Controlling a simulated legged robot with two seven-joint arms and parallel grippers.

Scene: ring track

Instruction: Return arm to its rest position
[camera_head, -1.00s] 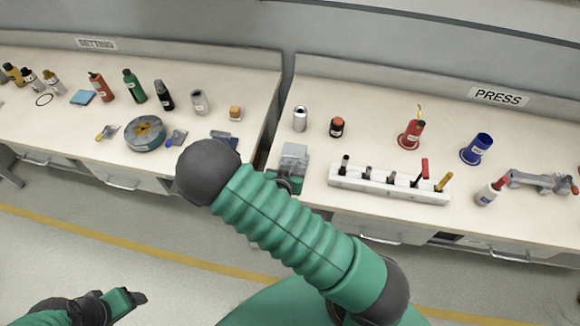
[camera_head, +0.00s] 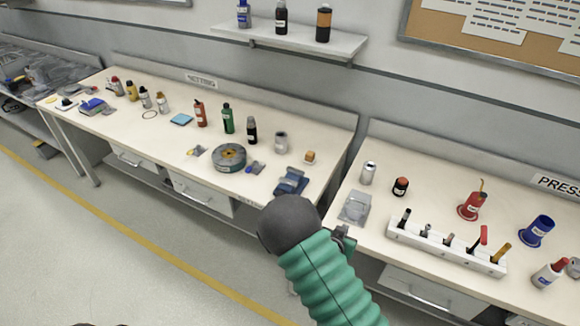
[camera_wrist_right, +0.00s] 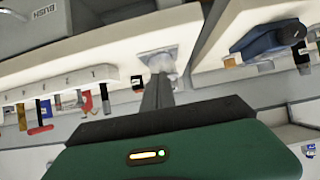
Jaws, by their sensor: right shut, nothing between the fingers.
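My right arm, green and ribbed with a dark round joint, comes up from the bottom of the head view. My right gripper (camera_head: 343,238) shows as a small dark piece just right of that joint, partly hidden by the arm, in front of the right bench's edge. In the right wrist view the gripper (camera_wrist_right: 157,92) is shut, with its dark fingers together and nothing between them. A grey fixture (camera_head: 356,207) lies beyond it on the bench; it also shows past the fingertips in the wrist view (camera_wrist_right: 158,60). My left gripper is out of view.
The right bench (camera_head: 350,238) holds a white tool rack (camera_head: 445,248), a red holder (camera_head: 470,207) and a blue holder (camera_head: 537,231). The left bench (camera_head: 130,132) holds bottles, a round green-grey disc (camera_head: 229,158) and a blue fixture (camera_head: 291,181). The floor in front (camera_head: 60,240) is clear.

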